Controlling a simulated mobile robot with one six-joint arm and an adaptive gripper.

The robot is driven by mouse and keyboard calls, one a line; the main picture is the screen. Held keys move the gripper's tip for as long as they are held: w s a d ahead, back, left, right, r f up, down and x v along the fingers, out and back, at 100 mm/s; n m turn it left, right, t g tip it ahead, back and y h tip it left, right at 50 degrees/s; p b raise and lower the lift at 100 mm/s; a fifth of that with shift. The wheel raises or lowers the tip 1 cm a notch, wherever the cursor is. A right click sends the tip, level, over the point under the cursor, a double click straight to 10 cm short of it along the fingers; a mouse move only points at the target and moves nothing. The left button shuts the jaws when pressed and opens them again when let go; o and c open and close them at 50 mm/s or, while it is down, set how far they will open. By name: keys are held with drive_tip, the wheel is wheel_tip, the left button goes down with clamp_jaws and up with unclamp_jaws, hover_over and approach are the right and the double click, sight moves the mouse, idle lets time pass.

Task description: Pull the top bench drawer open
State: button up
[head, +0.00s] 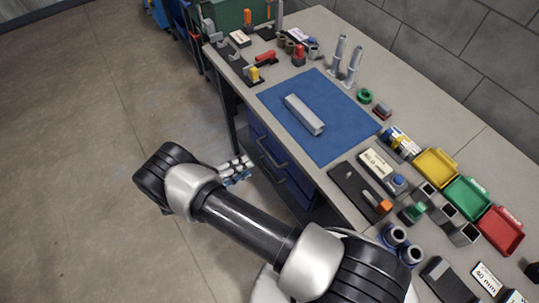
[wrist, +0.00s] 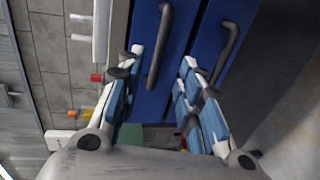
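The blue drawers (head: 298,186) sit under the bench top, with dark bar handles on their fronts. In the wrist view, turned sideways, the top drawer (wrist: 146,18) is the blue front nearest the bench top, and its dark handle (wrist: 160,45) appears between my fingers. A second drawer front (wrist: 205,38) with its own handle (wrist: 231,48) is to its right. The drawers look closed. My gripper (head: 236,169) is beside the bench, in front of the drawers. Its fingers (wrist: 162,58) are spread open; I cannot tell whether they touch the handle.
The bench top holds a blue mat (head: 345,137) with a grey bar (head: 304,115), plus several tools, parts and coloured bins (head: 435,167). Open floor (head: 80,150) lies left of the bench. A bench leg (head: 239,130) stands left of the drawers.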

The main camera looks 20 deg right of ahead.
sight(270, 155)
drive_tip(key=x, duration=1.1)
drive_tip(key=shift+w+d+f+b, duration=0.1)
drive_tip(key=shift+w+d+b, duration=0.05)
drive_tip(key=shift+d+b, duration=0.2)
drive_tip(key=shift+c, duration=0.2)
clamp_jaws()
